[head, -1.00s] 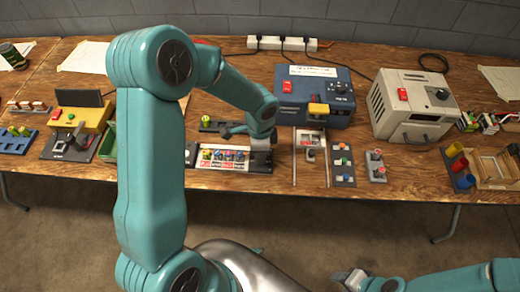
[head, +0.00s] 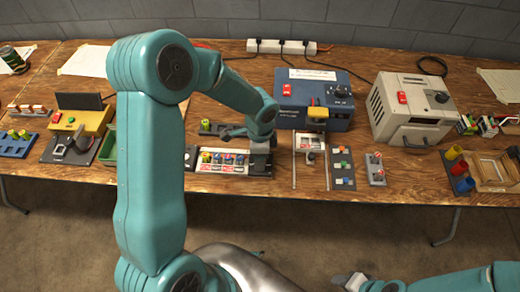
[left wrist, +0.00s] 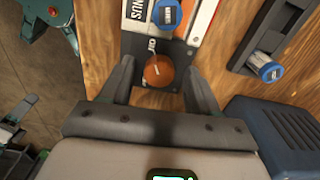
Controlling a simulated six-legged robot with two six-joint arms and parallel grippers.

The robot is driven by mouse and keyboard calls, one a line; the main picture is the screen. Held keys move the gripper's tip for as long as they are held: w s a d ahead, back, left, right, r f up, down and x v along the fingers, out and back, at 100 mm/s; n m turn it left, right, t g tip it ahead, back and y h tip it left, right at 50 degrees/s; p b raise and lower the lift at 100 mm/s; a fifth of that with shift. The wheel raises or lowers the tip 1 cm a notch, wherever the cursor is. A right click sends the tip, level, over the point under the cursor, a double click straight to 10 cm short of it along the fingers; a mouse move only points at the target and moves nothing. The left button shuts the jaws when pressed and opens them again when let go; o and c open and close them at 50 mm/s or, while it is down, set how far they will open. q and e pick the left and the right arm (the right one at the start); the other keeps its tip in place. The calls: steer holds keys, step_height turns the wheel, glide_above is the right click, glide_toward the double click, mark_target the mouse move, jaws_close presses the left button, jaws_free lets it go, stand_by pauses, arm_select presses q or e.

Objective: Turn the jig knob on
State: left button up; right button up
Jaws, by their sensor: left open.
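The jig (head: 232,173) is a flat black holder with several coloured cells in a row, near the table's front edge. Its round orange knob (left wrist: 158,71) has a short pale mark on top and shows in the left wrist view on the dark end plate. My left gripper (left wrist: 157,74) is open, with one finger on each side of the knob; I cannot tell whether they touch it. In the head view my left gripper (head: 259,149) is over the jig's right end and hides the knob. My right gripper (head: 349,280) is low in front of the table, its jaws unclear.
A blue box (head: 316,98) and a beige box (head: 412,110) stand behind and right of the jig. A slide fixture (head: 309,142) and a button panel (head: 341,166) lie just right. A dark holder with a blue-capped cell (left wrist: 270,71) is beside the jig.

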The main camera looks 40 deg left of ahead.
arm_select(q)
step_height(320, 180, up, 16)
steer(key=p, duration=0.1)
steer(key=shift+r, duration=0.15)
steer(key=shift+s, duration=0.1)
stand_by(0.5)
